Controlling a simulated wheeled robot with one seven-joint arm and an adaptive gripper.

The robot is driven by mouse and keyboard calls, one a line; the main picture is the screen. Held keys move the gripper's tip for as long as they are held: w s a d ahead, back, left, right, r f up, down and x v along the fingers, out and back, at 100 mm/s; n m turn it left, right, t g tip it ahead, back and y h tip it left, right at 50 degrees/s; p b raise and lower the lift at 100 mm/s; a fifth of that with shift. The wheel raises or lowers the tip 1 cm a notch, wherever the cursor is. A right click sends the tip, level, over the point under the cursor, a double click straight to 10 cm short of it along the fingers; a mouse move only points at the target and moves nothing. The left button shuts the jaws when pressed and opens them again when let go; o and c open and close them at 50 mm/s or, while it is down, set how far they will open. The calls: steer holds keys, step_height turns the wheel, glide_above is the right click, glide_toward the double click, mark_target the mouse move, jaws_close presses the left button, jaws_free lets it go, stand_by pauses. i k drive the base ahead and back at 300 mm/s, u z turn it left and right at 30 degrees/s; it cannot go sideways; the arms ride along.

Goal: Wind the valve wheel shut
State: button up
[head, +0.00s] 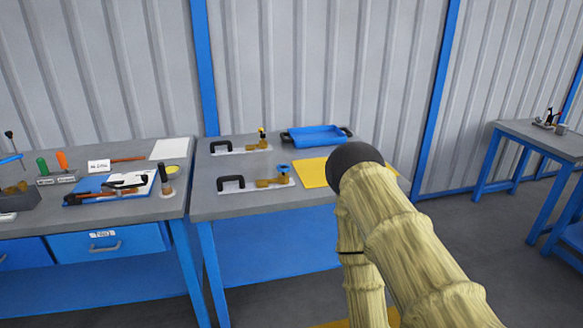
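A blue valve wheel (283,167) sits on a brass valve body (272,182), which is fixed to a white plate (228,191) with a black handle on the grey bench. A second brass valve (262,142) with a small yellow top stands behind it on a similar plate. Whether either valve is open or shut is too small to tell. My arm rises in front of the bench's right part, with its dark rounded joint beside the yellow mat. My gripper does not show.
A yellow mat (313,174) lies right of the blue wheel, partly behind my arm. A blue tray (315,135) stands at the back. A left bench (120,220) holds tools, a clipboard and a dark upright cylinder (165,181). Another table (545,137) stands at right.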

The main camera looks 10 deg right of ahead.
mark_target(283, 168)
steer(key=z, duration=1.8)
steer(key=i, duration=1.15)
steer(key=u, duration=2.3)
